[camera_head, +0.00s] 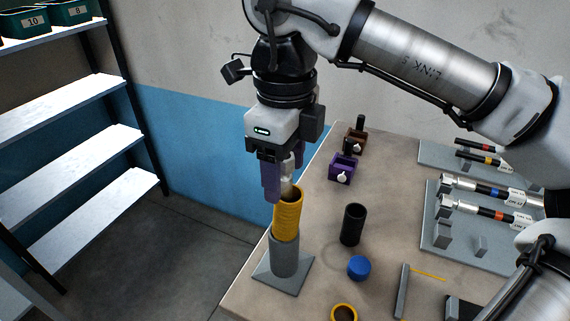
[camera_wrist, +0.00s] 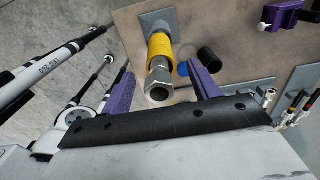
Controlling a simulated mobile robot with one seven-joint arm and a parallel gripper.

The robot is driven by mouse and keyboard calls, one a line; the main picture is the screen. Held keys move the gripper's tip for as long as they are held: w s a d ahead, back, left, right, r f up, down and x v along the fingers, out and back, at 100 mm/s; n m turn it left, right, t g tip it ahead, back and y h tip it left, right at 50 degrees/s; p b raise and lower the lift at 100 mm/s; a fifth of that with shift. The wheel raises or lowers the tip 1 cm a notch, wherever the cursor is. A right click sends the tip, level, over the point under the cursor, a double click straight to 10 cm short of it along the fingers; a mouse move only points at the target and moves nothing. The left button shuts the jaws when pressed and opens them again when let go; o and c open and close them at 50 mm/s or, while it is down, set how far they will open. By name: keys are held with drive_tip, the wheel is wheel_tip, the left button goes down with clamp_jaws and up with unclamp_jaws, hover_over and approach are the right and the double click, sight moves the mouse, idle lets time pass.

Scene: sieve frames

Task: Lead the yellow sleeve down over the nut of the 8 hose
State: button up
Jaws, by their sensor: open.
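The yellow sleeve (camera_head: 288,215) stands upright on top of the grey post stand (camera_head: 283,258) near the table's left edge. In the wrist view the sleeve (camera_wrist: 161,47) is below a silver hex nut (camera_wrist: 157,85), whose open end faces the camera. The nut stands clear above the sleeve's top rim. My gripper (camera_head: 285,180) is above the sleeve, pointing down, with its purple fingers apart. In the wrist view the fingers lie on either side of the nut, with gaps visible. The hose below the nut is mostly hidden by the sleeve; no number shows on it.
A black cylinder (camera_head: 353,225), a blue cap (camera_head: 359,268) and a yellow ring (camera_head: 344,313) are right of the stand. Purple (camera_head: 341,168) and brown (camera_head: 355,143) blocks sit further back. Several labelled hoses lie on grey racks at right. Shelves (camera_head: 75,165) stand left, across open floor.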

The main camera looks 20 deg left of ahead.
wheel_tip(320, 180, up, 14)
drive_tip(key=p, duration=0.3)
drive_tip(key=shift+f, duration=0.15)
idle(0.9)
